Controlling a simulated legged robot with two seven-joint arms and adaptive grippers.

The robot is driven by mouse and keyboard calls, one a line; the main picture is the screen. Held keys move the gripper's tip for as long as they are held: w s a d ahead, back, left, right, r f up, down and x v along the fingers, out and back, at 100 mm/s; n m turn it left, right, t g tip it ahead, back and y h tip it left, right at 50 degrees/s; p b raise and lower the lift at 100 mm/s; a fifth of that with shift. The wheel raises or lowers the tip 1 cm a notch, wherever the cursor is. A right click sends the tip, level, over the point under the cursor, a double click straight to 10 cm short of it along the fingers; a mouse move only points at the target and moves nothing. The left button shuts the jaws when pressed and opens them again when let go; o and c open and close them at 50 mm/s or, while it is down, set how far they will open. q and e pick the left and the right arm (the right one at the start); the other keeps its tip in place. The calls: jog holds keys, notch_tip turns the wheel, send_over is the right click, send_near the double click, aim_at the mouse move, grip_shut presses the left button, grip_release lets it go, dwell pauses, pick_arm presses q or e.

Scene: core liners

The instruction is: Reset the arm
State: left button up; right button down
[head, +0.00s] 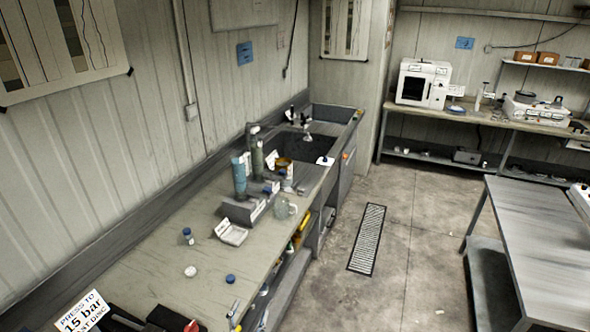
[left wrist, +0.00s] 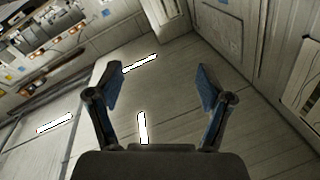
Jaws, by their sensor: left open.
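My left gripper (left wrist: 160,88) shows in the left wrist view, with its two blue-padded fingers spread wide apart and nothing between them. Behind the fingers are pale panelled surfaces and bright white light bars (left wrist: 143,128), so the wrist is tilted well away from the bench. I cannot make out the left gripper clearly in the head view. My right gripper does not show in either view.
A long workbench (head: 150,270) runs along the left wall, with a blue cylinder (head: 239,178), small jars (head: 188,236) and a sink (head: 292,147). A grey table (head: 540,240) stands at the right. A floor drain (head: 367,240) lies in the clear aisle between.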

pick_arm(q)
jog(key=s+a+f+n+g+y, duration=0.6)
jog(key=s+a+f, duration=0.3)
jog(key=s+f, duration=0.4)
jog(key=s+f+g+h, duration=0.1)
jog(key=s+f+g, duration=0.3)
jog(key=s, duration=0.5)
jog(key=s+f+g+h, duration=0.1)
jog(key=s+g, duration=0.4)
jog(key=s, duration=0.4)
notch_tip(320, 180, down, 31)
jog(key=s+g+b, duration=0.1)
jog(key=b, duration=0.4)
jog(key=s+a+f+b, duration=0.1)
jog(key=s+f, duration=0.8)
jog(key=f, duration=0.1)
jog(key=s+a+f+m+g+b, duration=0.1)
jog(key=s+f+b, duration=0.1)
jog(key=s+f, duration=0.6)
notch_tip(320, 180, down, 2)
jog(key=shift+s+a+f+b, duration=0.15)
jog(key=shift+s+a+b, duration=0.15)
jog(key=shift+s+a, duration=0.05)
